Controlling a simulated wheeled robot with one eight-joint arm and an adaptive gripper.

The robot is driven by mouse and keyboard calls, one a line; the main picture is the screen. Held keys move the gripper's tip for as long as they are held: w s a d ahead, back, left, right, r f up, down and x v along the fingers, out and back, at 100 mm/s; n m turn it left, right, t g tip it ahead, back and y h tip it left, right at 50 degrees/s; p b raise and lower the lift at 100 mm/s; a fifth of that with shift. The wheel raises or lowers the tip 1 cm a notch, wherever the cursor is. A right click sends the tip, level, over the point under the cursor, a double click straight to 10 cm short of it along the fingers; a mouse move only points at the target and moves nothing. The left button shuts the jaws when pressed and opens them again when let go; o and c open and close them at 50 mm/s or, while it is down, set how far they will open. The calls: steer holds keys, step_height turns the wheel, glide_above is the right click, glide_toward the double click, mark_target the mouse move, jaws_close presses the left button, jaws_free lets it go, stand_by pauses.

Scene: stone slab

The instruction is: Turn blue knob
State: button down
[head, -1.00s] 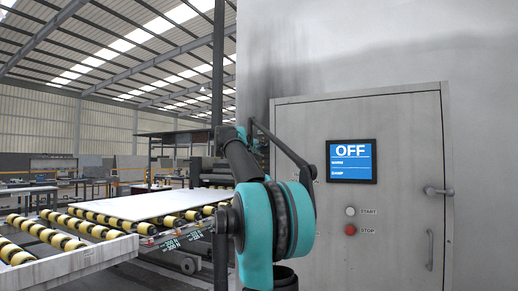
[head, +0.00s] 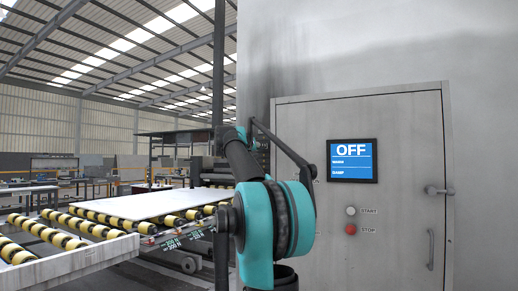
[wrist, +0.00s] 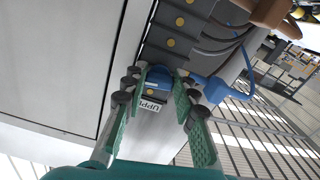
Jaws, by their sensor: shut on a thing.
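The blue knob (wrist: 157,74) shows in the wrist view between the fingertips of my gripper (wrist: 161,84), on a dark grey panel. My gripper's green-padded fingers are shut on the knob, one on each side. A white label (wrist: 151,105), partly hidden, reads something like "UPPL" and sits just below the knob in the picture. In the head view the knob and my gripper are hidden behind my teal and black arm.
A grey cabinet door with an "OFF" screen (head: 352,160), a white START button (head: 350,210) and a red STOP button (head: 351,229) stands right of my arm. A roller conveyor carrying a pale slab (head: 150,205) lies left. Yellow-marked dark parts (wrist: 175,22) sit beyond the knob.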

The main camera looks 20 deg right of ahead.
stand_by(0.4)
steer(key=c, duration=1.2)
jaws_free()
steer(key=shift+a, duration=0.1)
steer(key=v, duration=1.2)
steer(key=shift+f, duration=0.1)
